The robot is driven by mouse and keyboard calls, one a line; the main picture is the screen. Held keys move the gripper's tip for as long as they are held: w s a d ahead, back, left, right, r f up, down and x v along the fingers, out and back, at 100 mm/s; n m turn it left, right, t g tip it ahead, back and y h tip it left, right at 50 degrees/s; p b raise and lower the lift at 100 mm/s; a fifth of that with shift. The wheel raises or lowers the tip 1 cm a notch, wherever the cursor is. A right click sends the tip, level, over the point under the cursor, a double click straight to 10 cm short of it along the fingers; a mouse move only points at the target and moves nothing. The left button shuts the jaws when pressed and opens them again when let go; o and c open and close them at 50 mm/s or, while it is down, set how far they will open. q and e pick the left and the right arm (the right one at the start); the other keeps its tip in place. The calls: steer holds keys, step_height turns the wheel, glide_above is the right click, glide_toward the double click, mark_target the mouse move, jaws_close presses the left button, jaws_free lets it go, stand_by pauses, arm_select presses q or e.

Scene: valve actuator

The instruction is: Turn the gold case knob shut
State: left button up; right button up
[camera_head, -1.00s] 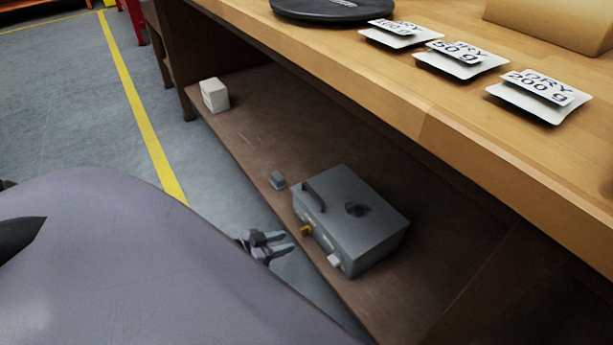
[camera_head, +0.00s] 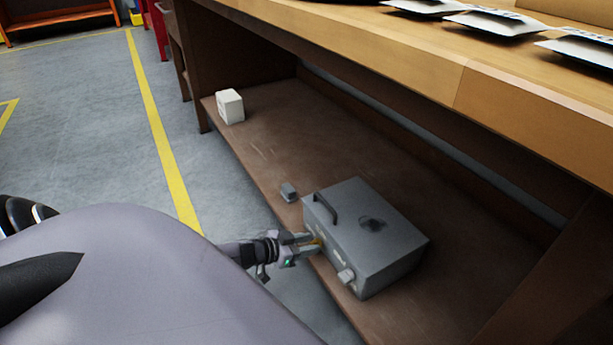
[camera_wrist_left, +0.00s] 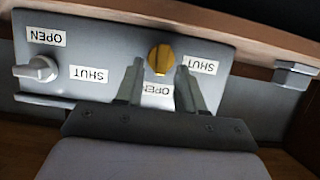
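The grey valve case (camera_head: 370,240) sits on the lower shelf, with a dark handle along its top edge. Its gold knob (camera_wrist_left: 160,59) is on the front face, between OPEN and SHUT labels, and looks upside down in the left wrist view. My left gripper (camera_wrist_left: 160,75) is open, its two fingers apart on either side of the gold knob, with no clear contact visible. In the head view the left gripper (camera_head: 312,245) is at the case's front and mostly hides the knob. My right gripper is not in view.
A white knob (camera_wrist_left: 38,68) with its own OPEN and SHUT labels is on the same face. A small grey block (camera_head: 289,191) and a white box (camera_head: 230,106) stand on the shelf (camera_head: 270,150). The wooden tabletop (camera_head: 400,55) overhangs the shelf.

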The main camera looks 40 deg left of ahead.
arm_select(q)
steer(key=shift+c, duration=0.3)
jaws_close()
steer(key=shift+d+m, duration=0.1)
steer(key=shift+m, duration=0.2)
steer(key=shift+s+d+f+m+t+y, duration=0.1)
steer(key=shift+d+f+m+t+y, duration=0.2)
steer(key=shift+m+t+y, duration=0.9)
steer(key=shift+s+d+f+m+y, duration=0.1)
steer(key=shift+d+f+m+y, duration=0.35)
steer(key=shift+m, duration=1.7)
steer(key=shift+s+d+f+m+t+y, duration=0.15)
steer(key=shift+m+t+y, duration=0.65)
steer(key=shift+m, duration=0.85)
steer(key=shift+m+y, duration=0.35)
steer(key=shift+m, duration=0.35)
